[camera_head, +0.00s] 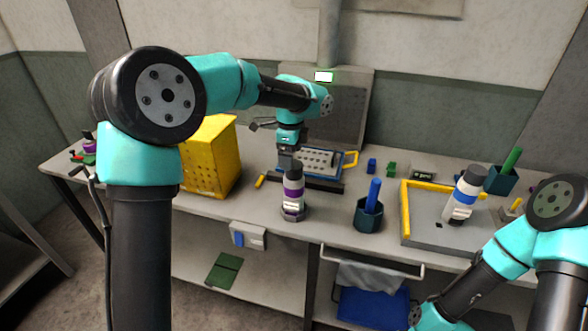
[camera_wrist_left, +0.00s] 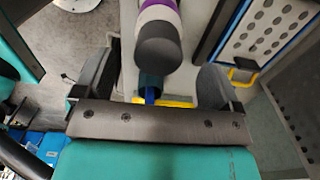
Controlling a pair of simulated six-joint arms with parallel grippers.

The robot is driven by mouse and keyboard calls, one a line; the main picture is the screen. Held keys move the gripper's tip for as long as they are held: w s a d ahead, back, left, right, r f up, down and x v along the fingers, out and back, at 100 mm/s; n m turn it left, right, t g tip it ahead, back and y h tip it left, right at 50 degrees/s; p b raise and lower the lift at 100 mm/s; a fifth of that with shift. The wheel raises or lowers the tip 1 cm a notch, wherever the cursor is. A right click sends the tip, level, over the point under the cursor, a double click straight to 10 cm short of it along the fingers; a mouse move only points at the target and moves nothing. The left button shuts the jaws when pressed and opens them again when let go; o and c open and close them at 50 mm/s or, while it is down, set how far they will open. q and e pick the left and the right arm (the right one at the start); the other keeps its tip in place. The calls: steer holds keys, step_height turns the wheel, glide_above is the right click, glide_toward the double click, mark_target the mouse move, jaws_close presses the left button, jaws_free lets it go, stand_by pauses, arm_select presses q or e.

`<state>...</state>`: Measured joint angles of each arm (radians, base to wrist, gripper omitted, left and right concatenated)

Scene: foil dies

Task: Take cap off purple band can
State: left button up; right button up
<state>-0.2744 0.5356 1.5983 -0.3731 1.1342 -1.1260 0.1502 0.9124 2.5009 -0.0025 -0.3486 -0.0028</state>
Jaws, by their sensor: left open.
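The purple band can (camera_head: 292,194) stands upright on a small grey base on the bench, with a dark grey cap (camera_head: 294,169) on top. In the left wrist view the cap (camera_wrist_left: 159,45) is at upper middle, with the purple and white bands of the can (camera_wrist_left: 155,13) beyond it. My left gripper (camera_head: 289,158) is at the can's top in the head view. In the left wrist view its two dark fingers (camera_wrist_left: 154,78) are spread apart, with the cap ahead between them. Contact with the cap is not visible. My right arm shows at lower right, its gripper out of view.
A blue band can (camera_head: 461,196) stands tilted on a grey tray with a yellow edge (camera_head: 405,212). A dark teal cup (camera_head: 368,215) holds a blue stick right of the purple band can. A yellow box (camera_head: 211,157) stands to the left, and a perforated plate (camera_head: 318,160) lies behind.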

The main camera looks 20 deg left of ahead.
arm_select(q)
steer(key=shift+f, duration=0.1)
steer(key=shift+f, duration=2.45)
steer(key=c, duration=1)
steer(key=shift+r, duration=0.15)
steer(key=shift+r, duration=1.3)
steer(key=s+d, duration=0.1)
steer(key=s, duration=0.4)
steer(key=s+d+r, duration=0.1)
steer(key=s+d, duration=0.1)
steer(key=s, duration=0.3)
steer(key=s+d+r, duration=0.1)
steer(key=s, duration=0.4)
steer(key=shift+s+d, duration=0.15)
steer(key=shift+d, duration=0.15)
